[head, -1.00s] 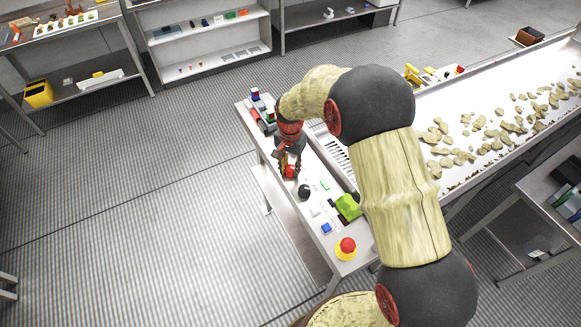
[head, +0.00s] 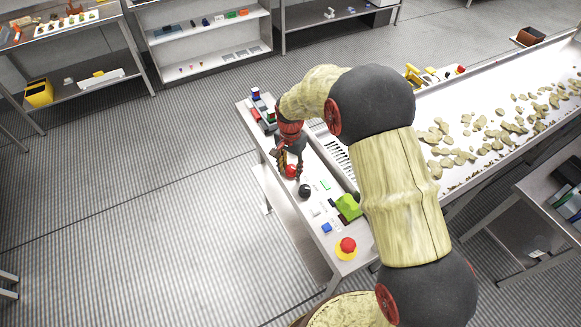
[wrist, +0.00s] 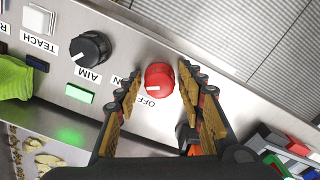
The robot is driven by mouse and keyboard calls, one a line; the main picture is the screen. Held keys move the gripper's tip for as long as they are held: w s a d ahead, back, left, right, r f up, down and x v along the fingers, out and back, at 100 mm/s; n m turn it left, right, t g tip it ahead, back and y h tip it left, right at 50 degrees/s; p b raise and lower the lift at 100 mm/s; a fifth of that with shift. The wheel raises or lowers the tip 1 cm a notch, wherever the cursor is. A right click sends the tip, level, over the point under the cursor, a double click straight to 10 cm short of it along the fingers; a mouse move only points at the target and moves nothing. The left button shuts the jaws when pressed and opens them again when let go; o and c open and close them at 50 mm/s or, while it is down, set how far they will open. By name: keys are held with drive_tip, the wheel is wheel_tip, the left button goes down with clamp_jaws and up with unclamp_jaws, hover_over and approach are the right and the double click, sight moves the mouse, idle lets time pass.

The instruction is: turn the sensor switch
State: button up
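A red rotary knob (wrist: 160,76) sits on the white panel (wrist: 120,30), between ON and OFF lettering partly hidden by my gripper. Its white mark lies at the left of the knob face in the wrist view. My gripper (wrist: 161,84) is open, one finger on each side of the red knob; I cannot tell whether either touches it. In the head view my gripper (head: 290,172) points down at the red knob (head: 291,171). A black knob (wrist: 90,49) labelled AIM is to the left in the wrist view. No label reading "sensor" is legible.
A red emergency stop (head: 348,245) is at the panel's near end. Coloured blocks (wrist: 290,145) lie close to the right finger.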

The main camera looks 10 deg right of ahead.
sight(290, 168)
drive_tip(key=shift+o, duration=0.6)
drive_tip(key=shift+r, duration=0.15)
drive_tip(key=shift+r, duration=0.4)
wheel_tip(290, 168, up, 11)
